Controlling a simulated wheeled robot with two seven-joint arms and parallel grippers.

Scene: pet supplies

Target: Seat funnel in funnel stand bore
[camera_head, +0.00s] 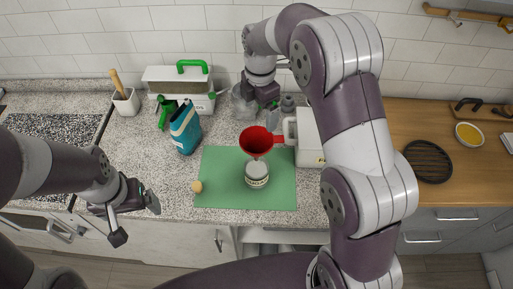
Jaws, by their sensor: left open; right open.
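A red funnel (257,140) with a tab pointing right shows just above a round pale jar-like object (257,174) on the green mat. Its spout points down toward that object. I cannot tell whether the two touch, and no funnel stand is clearly identifiable. My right gripper (263,98) is behind the funnel and apart from it, close to a grey metallic container (243,103). It is open, its fingers partly hidden. My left gripper (136,216) is open and empty at the front left, in front of the counter edge.
The green mat (220,190) has free room around the pale object. A small tan ball (197,186) lies at its left edge. A blue carton (185,128) stands left, a white appliance (308,145) right. My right arm hides part of the counter.

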